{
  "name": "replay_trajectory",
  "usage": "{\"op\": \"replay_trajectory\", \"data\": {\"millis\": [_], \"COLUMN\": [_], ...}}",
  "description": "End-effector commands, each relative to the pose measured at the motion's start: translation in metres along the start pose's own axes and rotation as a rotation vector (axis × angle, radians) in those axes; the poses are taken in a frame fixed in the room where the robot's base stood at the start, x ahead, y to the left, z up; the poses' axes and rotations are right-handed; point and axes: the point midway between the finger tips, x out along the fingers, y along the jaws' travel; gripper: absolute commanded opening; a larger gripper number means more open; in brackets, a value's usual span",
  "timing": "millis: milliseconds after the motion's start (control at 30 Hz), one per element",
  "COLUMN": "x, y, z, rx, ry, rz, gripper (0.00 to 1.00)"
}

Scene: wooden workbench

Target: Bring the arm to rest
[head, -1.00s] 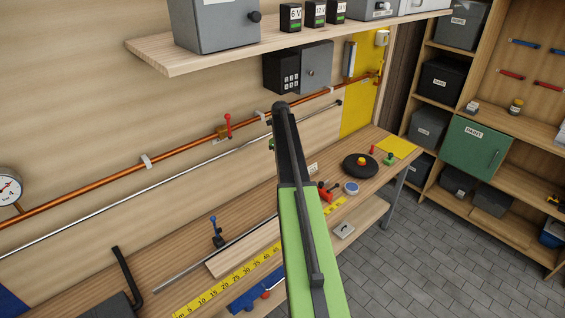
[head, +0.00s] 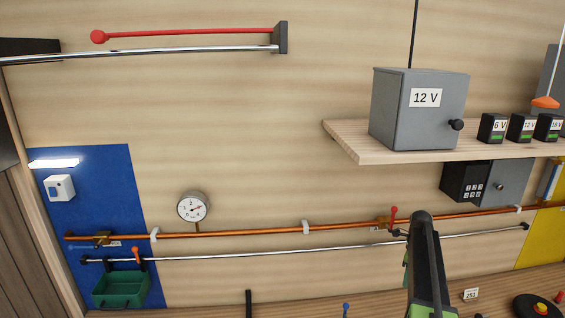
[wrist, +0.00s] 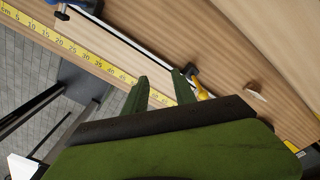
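My arm (head: 425,265) rises from the bottom edge in the head view, a dark link above a green one, in front of the wall and the bench's back. My gripper (wrist: 159,84) shows in the wrist view with its two green fingers apart and nothing visible between them. It is above the wooden bench, over a pale board (wrist: 107,56) and a yellow measuring tape (wrist: 72,47). The gripper's fingers cannot be made out in the head view.
A shelf (head: 350,142) with a grey 12 V box (head: 415,120) juts from the wall above the arm. A copper pipe (head: 260,232) with a red-handled valve (head: 392,216) runs behind it. A green bin (head: 120,290) hangs at far left.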

Motion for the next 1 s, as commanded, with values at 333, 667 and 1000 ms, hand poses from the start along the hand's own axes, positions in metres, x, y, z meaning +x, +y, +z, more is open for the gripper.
{"op": "replay_trajectory", "data": {"millis": [333, 667, 1000], "x": [0.08, 0.103, 0.101], "y": [0.262, 0.372, 0.371], "z": [0.134, 0.159, 0.16], "rx": [-1.53, -2.301, -2.312], "ry": [-0.001, 0.007, 0.006], "rz": [-0.021, -0.036, -0.036], "gripper": [0.33, 0.33, 0.33]}}
